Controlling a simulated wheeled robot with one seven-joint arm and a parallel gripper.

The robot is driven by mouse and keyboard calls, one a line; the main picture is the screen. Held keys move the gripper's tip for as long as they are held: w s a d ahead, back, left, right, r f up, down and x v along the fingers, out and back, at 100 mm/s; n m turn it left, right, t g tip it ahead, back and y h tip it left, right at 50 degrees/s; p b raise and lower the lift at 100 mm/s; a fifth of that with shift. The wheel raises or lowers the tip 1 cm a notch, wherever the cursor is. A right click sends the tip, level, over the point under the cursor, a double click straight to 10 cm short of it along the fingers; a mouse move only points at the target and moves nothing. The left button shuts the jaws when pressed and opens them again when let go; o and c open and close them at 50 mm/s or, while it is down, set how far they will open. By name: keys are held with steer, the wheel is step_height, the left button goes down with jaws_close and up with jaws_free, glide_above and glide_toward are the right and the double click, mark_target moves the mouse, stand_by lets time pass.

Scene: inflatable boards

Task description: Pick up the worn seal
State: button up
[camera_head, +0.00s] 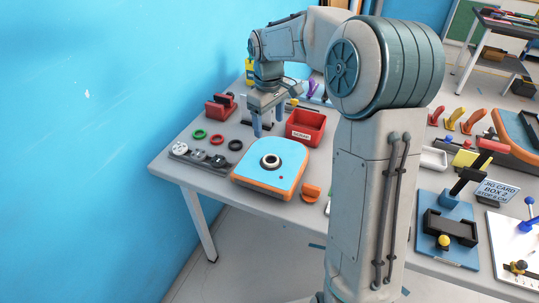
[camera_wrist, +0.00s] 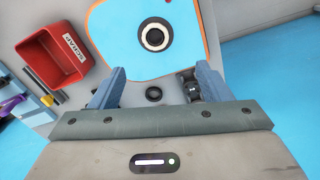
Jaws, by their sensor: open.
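Three loose rings lie on the table: a green ring (camera_head: 198,134), a red ring (camera_head: 217,140) and a black ring (camera_head: 235,145). A small dark ring (camera_wrist: 153,94) shows between my fingers in the wrist view, below fingertip level. A blue and orange board (camera_head: 285,160) holds a pale round valve with a dark ring around its opening (camera_wrist: 155,36). I cannot tell by looks which ring is the worn seal. My gripper (camera_head: 267,124) is open and empty, pointing down above the table between the black ring and the red bin; its fingers also show in the wrist view (camera_wrist: 158,83).
The red bin marked SCRAP (camera_head: 305,127) stands right of my gripper. A grey rack with round parts (camera_head: 198,155) lies at the table's left front edge. A red block (camera_head: 220,107) is behind the rings. An orange piece (camera_head: 311,192) sits right of the board.

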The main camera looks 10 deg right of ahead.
glide_above(271, 162)
steer(key=f, duration=0.8)
steer(key=shift+a+f+p, duration=0.3)
steer(key=shift+a+f, duration=0.05)
steer(key=shift+s+d+f+p, duration=0.1)
steer(key=shift+f+p, duration=0.1)
steer(key=shift+f, duration=0.7)
steer(key=shift+w+d+f+p, duration=0.1)
steer(key=shift+f+p, duration=0.15)
steer(key=shift+f, duration=0.65)
steer(key=shift+s+d+f+p, duration=0.1)
steer(key=shift+f+p, duration=0.1)
steer(key=shift+f, duration=0.7)
steer(key=c, duration=1.1)
